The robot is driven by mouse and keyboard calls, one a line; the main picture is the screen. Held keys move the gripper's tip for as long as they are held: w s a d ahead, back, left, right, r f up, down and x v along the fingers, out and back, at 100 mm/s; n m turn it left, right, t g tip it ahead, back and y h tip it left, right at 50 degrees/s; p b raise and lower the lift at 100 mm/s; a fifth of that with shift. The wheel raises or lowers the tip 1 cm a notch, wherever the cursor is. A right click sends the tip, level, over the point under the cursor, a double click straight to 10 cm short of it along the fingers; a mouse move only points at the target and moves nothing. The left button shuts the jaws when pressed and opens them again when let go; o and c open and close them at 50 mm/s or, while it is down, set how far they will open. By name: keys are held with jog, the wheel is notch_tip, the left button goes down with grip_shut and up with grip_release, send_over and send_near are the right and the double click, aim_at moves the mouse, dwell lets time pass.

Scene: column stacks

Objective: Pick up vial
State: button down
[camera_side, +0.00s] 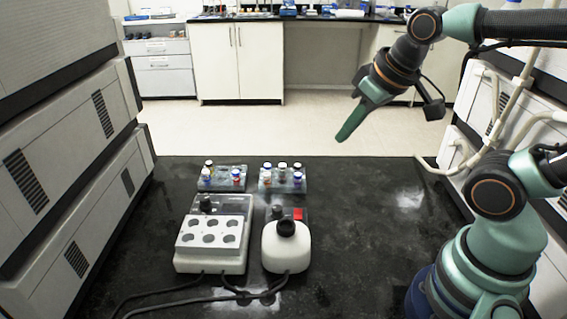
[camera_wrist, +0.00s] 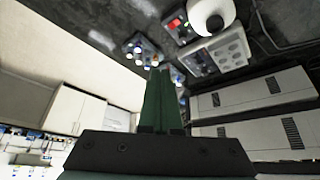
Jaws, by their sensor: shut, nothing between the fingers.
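Several small vials with white, dark, red and blue parts stand upright in two grey racks on the black bench. The left rack (camera_side: 222,186) holds a few vials, among them a red and blue vial (camera_side: 236,177). The right rack (camera_side: 282,187) holds several, among them a white-capped vial (camera_side: 282,171). My gripper (camera_side: 343,136) is shut and empty, high above the bench, to the right of and above the racks. In the wrist view my gripper's green fingers (camera_wrist: 158,72) are together, and one rack (camera_wrist: 143,50) shows just beyond their tips. Part of the other rack is hidden behind the fingers.
A white heating block (camera_side: 212,238) with round wells stands in front of the left rack. A white round-topped device (camera_side: 285,246) stands beside it, with cables running forward. Stacked white instruments (camera_side: 70,180) line the left side. The bench to the right of the racks is clear.

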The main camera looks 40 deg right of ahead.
dwell(0.3)
jog(key=c, duration=0.6)
grip_release()
jog(key=m+g, duration=0.6)
jog(key=m, duration=1.1)
send_over(298, 165)
notch_tip(298, 165, down, 10)
notch_tip(298, 165, down, 12)
jog(key=shift+f, duration=0.1)
